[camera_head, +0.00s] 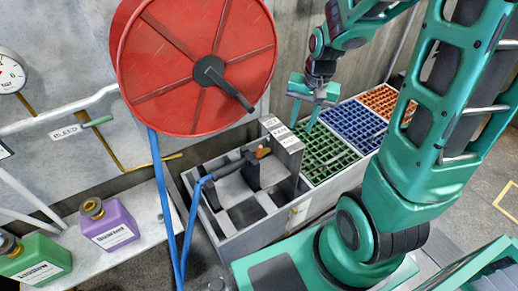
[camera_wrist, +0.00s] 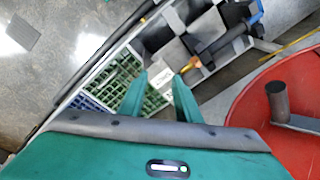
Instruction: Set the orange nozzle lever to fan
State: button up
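The small orange nozzle lever (camera_head: 263,152) sits on a dark nozzle (camera_head: 250,170) in the grey compartment box (camera_head: 233,243). It is close to a block with white label plates (camera_head: 281,132), one of which seems to read FAN. In the wrist view the orange lever (camera_wrist: 188,66) shows small, just beyond the right fingertip, beside the white plates (camera_wrist: 160,79). My gripper (camera_head: 306,112) is open and empty, above the green grate and to the right of the lever, apart from it. In the wrist view its two green fingers (camera_wrist: 159,82) stand apart. The lever's exact setting is too small to tell.
A large red hose reel (camera_head: 200,115) overhangs the left side of the box, with a blue hose (camera_head: 163,195) hanging down. Green (camera_head: 325,152), blue (camera_head: 353,122) and orange (camera_head: 381,101) grates lie to the right. Purple (camera_head: 108,222) and green (camera_head: 38,258) bottles stand at left.

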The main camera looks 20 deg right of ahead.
jog(key=m+y, duration=0.2)
send_near(260, 153)
jog(key=shift+t, duration=0.4)
jog(key=shift+a+x, duration=0.15)
jog(key=shift+x, duration=1.75)
jog(key=shift+a+x, duration=0.15)
jog(key=shift+x, duration=1.8)
jog(key=shift+s, duration=0.1)
jog(key=shift+c, duration=0.5)
jog(key=shift+r, duration=0.1)
grip_shut()
